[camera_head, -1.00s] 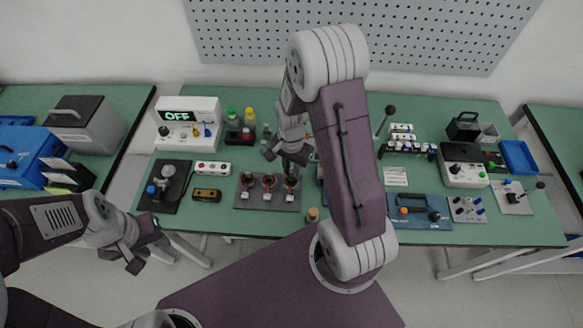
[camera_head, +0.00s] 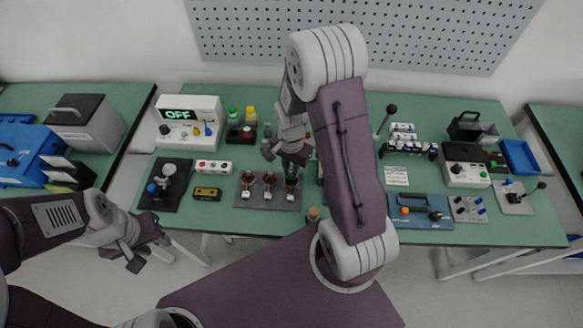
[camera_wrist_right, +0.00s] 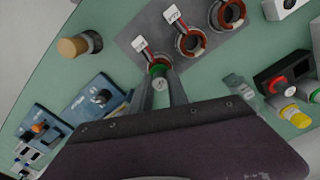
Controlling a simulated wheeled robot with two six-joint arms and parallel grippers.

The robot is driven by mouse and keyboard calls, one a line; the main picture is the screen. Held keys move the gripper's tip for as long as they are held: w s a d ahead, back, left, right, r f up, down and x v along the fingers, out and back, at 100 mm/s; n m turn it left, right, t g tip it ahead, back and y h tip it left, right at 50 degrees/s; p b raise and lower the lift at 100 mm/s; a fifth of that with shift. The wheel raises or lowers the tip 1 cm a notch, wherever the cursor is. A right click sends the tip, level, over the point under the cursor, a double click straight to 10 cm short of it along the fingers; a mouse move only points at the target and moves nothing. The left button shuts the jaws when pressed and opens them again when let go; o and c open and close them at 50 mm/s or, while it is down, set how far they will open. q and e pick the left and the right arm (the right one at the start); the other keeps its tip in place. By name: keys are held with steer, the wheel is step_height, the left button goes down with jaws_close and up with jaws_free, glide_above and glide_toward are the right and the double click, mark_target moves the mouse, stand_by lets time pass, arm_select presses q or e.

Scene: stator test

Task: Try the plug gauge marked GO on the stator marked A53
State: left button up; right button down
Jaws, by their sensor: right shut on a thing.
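Three stators with copper-coloured windings stand in a row on a grey plate (camera_head: 268,205), each with a white tag in front. The rightmost stator (camera_head: 291,188) is below my right gripper (camera_head: 292,160); the same stator (camera_wrist_right: 158,62) shows in the right wrist view. The tag lettering is too small to read surely. My right gripper (camera_wrist_right: 161,95) is shut on a plug gauge (camera_wrist_right: 159,82) with a green band and a grey end. The gauge is at the stator's bore; its far end is hidden, so I cannot tell how deep it sits. My left gripper (camera_head: 136,258) hangs off the table's front left, its jaws unclear.
A display box reading OFF (camera_head: 187,122) stands at the back left. A tan cylinder (camera_wrist_right: 80,45) and a blue fixture (camera_wrist_right: 97,96) stand on the plate's other side. My right arm hides the table's middle.

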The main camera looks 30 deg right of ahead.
steer(key=shift+f+b, duration=0.35)
steer(key=shift+f, duration=0.7)
stand_by(2.5)
stand_by(1.1)
steer(key=shift+r+p, duration=0.7)
steer(key=shift+p, duration=0.05)
steer(key=shift+r+p, duration=0.7)
steer(key=shift+r+p, duration=0.7)
